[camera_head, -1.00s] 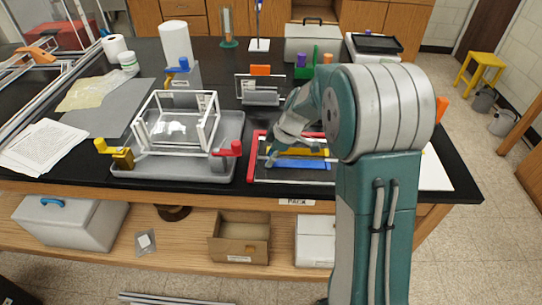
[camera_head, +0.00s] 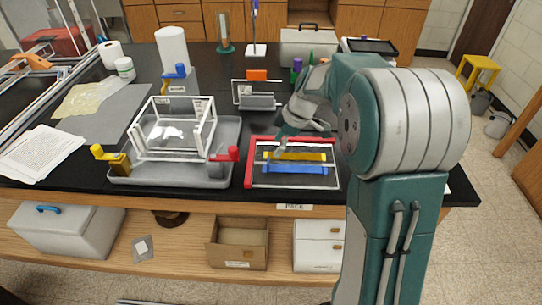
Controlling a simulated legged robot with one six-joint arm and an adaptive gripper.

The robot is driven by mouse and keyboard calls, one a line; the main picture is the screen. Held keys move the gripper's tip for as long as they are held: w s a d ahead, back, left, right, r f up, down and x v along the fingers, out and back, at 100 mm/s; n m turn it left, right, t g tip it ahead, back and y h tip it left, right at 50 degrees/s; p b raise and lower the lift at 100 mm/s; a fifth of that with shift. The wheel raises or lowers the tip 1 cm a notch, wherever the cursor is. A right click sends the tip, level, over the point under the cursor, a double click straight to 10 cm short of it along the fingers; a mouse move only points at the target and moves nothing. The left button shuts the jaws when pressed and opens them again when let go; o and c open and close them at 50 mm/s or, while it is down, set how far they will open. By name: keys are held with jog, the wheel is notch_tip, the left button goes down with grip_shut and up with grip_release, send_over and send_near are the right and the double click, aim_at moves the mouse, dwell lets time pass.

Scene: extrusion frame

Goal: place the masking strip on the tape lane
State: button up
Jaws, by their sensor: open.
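A frame with a red back and left edge and a pale front (camera_head: 249,170) lies on the dark bench. Inside it are two parallel bars, a yellow strip (camera_head: 310,156) behind and a blue strip (camera_head: 300,168) in front. Which of these is the masking strip and which the tape lane, I cannot tell for sure. My gripper (camera_head: 275,151) is open, at the left end of the yellow strip. Whether it touches the strip is too small to tell. My arm covers the area right of the frame.
A grey tray (camera_head: 125,172) with a white extrusion frame (camera_head: 147,152), yellow and red clamps stands left of the red frame. Bottles, a white roll and a grey case (camera_head: 308,50) line the back.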

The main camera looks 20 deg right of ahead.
jog(key=s+a+r+m+t+h, duration=0.2)
jog(key=s+r+m, duration=0.5)
jog(key=s+r, duration=0.5)
jog(key=s+f+m+t+h, duration=0.2)
jog(key=s+m, duration=0.5)
jog(key=s, duration=0.7)
jog(key=shift+s+a+f, duration=0.3)
jog(key=shift+s+a, duration=0.05)
jog(key=shift+s, duration=0.05)
